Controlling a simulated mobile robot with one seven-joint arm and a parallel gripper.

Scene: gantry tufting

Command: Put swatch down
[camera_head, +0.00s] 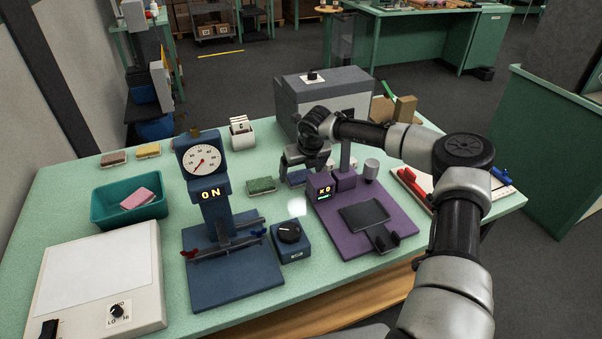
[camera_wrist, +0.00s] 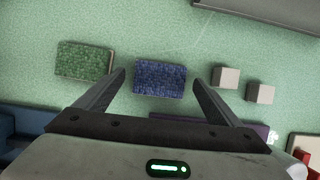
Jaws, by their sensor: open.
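A blue tufted swatch (camera_wrist: 160,79) lies flat on the pale green table top, seen between my fingers in the wrist view. In the head view the blue swatch (camera_head: 297,178) is partly hidden under my gripper (camera_head: 303,164). My gripper also shows in the wrist view (camera_wrist: 159,88). Its two fingers are spread, with a gap on each side of the swatch, and hold nothing. A green swatch (camera_wrist: 84,60) lies to the left of the blue one; it also shows in the head view (camera_head: 262,186).
Two small pale blocks (camera_wrist: 226,77) lie right of the blue swatch. A purple machine (camera_head: 368,222) and a blue gauge stand (camera_head: 235,273) are in front. A grey box (camera_head: 322,98) stands behind. A teal bin (camera_head: 100,204) holds a pink piece. Bare table shows around the swatches.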

